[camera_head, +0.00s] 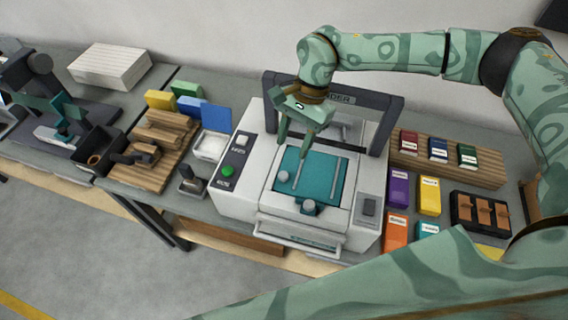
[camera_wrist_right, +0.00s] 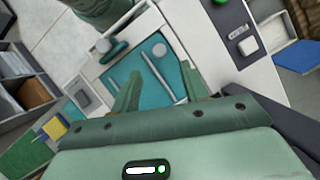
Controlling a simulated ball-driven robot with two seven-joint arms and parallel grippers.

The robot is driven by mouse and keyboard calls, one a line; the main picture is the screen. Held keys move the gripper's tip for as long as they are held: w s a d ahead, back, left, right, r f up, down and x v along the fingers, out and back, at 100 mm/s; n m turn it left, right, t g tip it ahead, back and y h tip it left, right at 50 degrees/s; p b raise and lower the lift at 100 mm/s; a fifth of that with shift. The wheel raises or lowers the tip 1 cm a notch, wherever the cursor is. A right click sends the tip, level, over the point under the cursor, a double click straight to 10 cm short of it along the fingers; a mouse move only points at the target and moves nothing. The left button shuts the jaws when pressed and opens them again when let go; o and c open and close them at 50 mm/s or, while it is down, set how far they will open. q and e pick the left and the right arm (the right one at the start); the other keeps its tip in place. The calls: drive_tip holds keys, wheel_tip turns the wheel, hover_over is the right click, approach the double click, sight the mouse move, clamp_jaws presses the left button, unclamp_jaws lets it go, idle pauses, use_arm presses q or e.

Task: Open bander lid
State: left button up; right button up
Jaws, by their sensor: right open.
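The bander (camera_head: 240,190) is a white and grey box machine on the bench, with a green button and a white button on its left panel. A teal plate (camera_head: 318,187) with two pale rails and small knobs lies flat in its top; it also shows in the wrist view (camera_wrist_right: 118,75). A dark upright frame (camera_head: 391,125) rises at the back; I cannot tell whether it belongs to the lid. A pale bar handle (camera_head: 310,243) runs along the front. My right gripper (camera_head: 295,149) is open and empty above the plate, its fingers pointing down. My left gripper is out of view.
Left of the bander are a wooden rack (camera_head: 165,140), a blue panel (camera_head: 216,118) and a small dark stand (camera_head: 191,182). Right of it are coloured boxes (camera_head: 430,195), a wooden board (camera_head: 450,165) and a dark tray (camera_head: 480,212). My right arm spans the upper right.

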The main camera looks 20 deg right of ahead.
sight(284, 174)
drive_tip(key=x, duration=0.7)
drive_tip(key=shift+s+a+f, duration=0.1)
drive_tip(key=shift+f, duration=0.3)
clamp_jaws()
